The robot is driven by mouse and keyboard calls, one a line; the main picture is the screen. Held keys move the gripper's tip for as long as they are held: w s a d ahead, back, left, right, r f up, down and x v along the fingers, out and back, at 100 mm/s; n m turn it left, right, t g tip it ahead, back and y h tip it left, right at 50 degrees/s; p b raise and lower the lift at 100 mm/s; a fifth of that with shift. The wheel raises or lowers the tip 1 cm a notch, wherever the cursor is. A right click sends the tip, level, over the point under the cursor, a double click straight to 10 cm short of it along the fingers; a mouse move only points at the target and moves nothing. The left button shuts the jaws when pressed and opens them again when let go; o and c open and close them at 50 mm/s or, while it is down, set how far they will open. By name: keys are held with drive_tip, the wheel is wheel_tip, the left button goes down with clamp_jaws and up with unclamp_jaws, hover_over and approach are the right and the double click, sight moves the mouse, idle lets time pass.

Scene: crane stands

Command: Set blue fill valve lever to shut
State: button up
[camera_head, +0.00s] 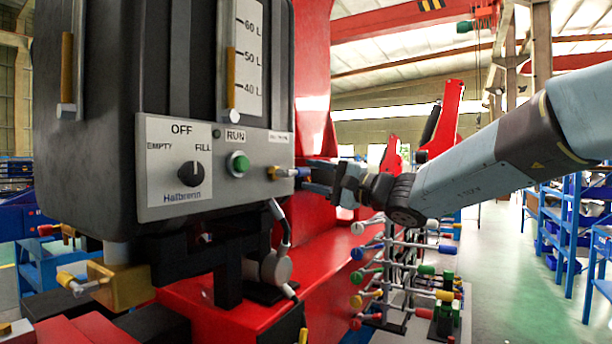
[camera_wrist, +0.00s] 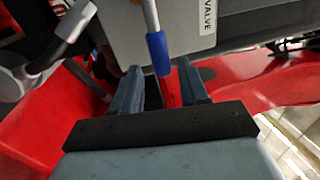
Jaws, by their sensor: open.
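The blue-ended fill valve lever (camera_head: 303,172) sticks out to the right from a brass fitting at the lower right of the black tank's grey panel. In the wrist view the blue grip (camera_wrist: 157,53) hangs on a silver rod below a label reading "VALVE". My gripper (camera_head: 318,174) is beside the panel at the lever's end. In the wrist view the gripper (camera_wrist: 163,83) is open, with the tip of the blue grip between its two fingers, nearer the left one. I cannot tell whether a finger touches it. The gripper partly hides the lever in the head view.
The panel (camera_head: 160,175) carries a black OFF/EMPTY/FILL knob (camera_head: 191,174) and a green RUN button (camera_head: 239,164). A red column (camera_head: 312,80) stands behind. A rack of coloured levers (camera_head: 400,270) stands at lower right.

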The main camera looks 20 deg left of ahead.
drive_tip(key=v, duration=1.1)
drive_tip(key=shift+d, duration=0.15)
drive_tip(key=shift+f, duration=0.1)
